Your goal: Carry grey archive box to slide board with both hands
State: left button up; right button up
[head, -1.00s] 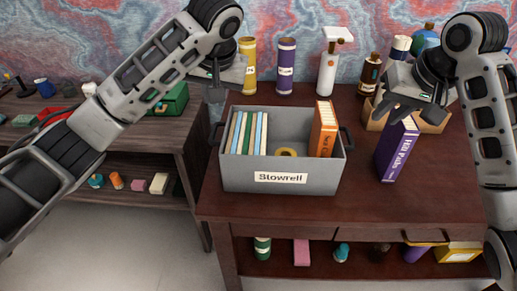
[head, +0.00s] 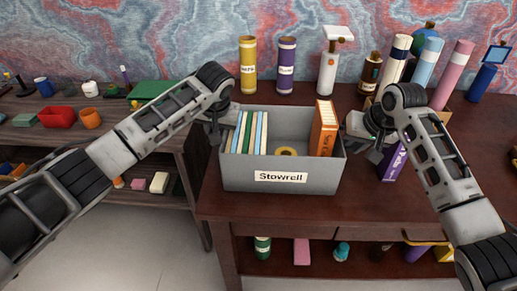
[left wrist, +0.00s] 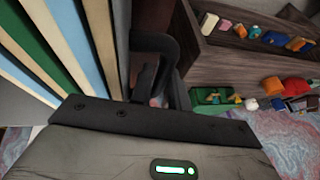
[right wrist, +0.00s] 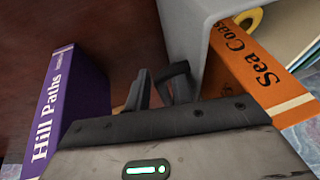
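The grey archive box (head: 281,178), labelled "Stowrell", stands on the dark red desk. It holds several thin books at its left, an orange "Sea Coast" book (head: 324,130) at its right and a yellow ring (head: 286,152). My left gripper (left wrist: 160,88) is at the box's left handle (left wrist: 155,45), its fingers apart around the handle. My right gripper (right wrist: 158,92) is at the right handle (right wrist: 172,72), fingers apart, with a gap showing beside the handle. In the head view my wrists partly hide both handles. I cannot make out a slide board.
A purple "Hill Paths" book (right wrist: 70,115) stands close beside my right gripper. A lower side table (head: 60,130) is at the left. The desk front is clear.

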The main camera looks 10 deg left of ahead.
pick_arm(q)
jog(key=shift+f, duration=0.1)
grip_shut()
pick_arm(e)
grip_shut()
dwell(1.1)
pick_arm(q)
jog(key=shift+w+r, duration=0.15)
jog(key=shift+r, duration=0.15)
pick_arm(e)
jog(key=shift+w+r, duration=0.15)
jog(key=shift+r, duration=0.1)
